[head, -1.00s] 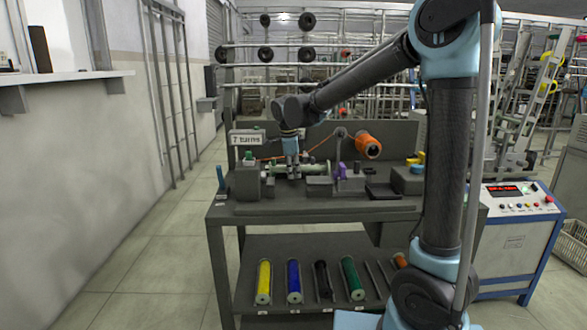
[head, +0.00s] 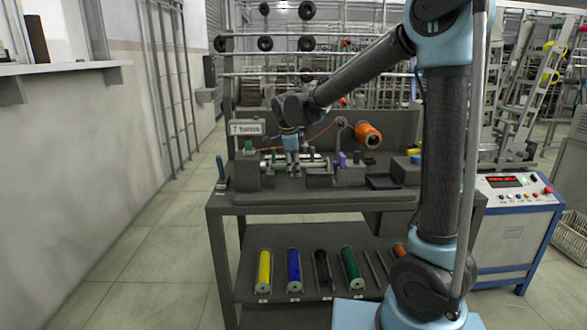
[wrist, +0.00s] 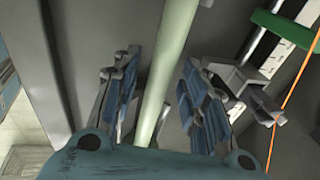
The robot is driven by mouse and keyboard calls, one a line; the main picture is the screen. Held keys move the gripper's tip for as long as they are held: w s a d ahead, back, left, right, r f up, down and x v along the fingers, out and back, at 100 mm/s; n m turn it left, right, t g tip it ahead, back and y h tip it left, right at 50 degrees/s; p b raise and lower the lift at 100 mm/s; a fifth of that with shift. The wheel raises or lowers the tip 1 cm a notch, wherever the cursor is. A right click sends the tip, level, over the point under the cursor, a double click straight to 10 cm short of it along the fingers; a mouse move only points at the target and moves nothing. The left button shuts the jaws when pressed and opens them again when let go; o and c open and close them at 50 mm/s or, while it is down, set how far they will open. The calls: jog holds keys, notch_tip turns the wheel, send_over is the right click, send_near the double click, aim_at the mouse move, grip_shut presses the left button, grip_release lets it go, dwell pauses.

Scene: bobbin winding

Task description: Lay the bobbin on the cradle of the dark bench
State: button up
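The bobbin is a pale green tube (head: 313,163) lying level above the dark bench (head: 300,198) in the head view. In the wrist view the pale tube (wrist: 168,70) runs between the fingers of my gripper (wrist: 160,95). Dark gaps show between the tube and both blue-padded fingers, so the gripper looks open around it. In the head view my gripper (head: 292,171) points down over the tube, near its left part. The cradle cannot be made out clearly; the gripper and bench fittings hide the tube's underside.
An orange spool (head: 368,136) stands at the back right of the bench, with orange thread running left. A "7 turns" sign (head: 246,127) stands at the back left. Yellow (head: 264,270), blue (head: 293,270), black and green bobbins lie on the lower shelf. A control box (head: 515,200) stands right.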

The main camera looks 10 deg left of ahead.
jog(key=v, duration=1.2)
jog(key=shift+w, duration=0.1)
jog(key=s+d+f+n, duration=0.2)
jog(key=s+d, duration=0.1)
jog(key=d, duration=0.6)
jog(key=s+d+f+n, duration=0.2)
jog(key=s+d+n, duration=0.1)
jog(key=d, duration=0.6)
jog(key=s+d+f+n, duration=0.2)
jog(key=s+d, duration=0.1)
jog(key=d, duration=0.6)
jog(key=s+d+f+n+g, duration=0.1)
jog(key=s+d+f+n, duration=0.7)
jog(key=s+d+f, duration=0.4)
jog(key=s+f, duration=0.2)
jog(key=s, duration=0.1)
jog(key=shift+s+f+n+y, duration=0.3)
jog(key=shift+s+f, duration=0.1)
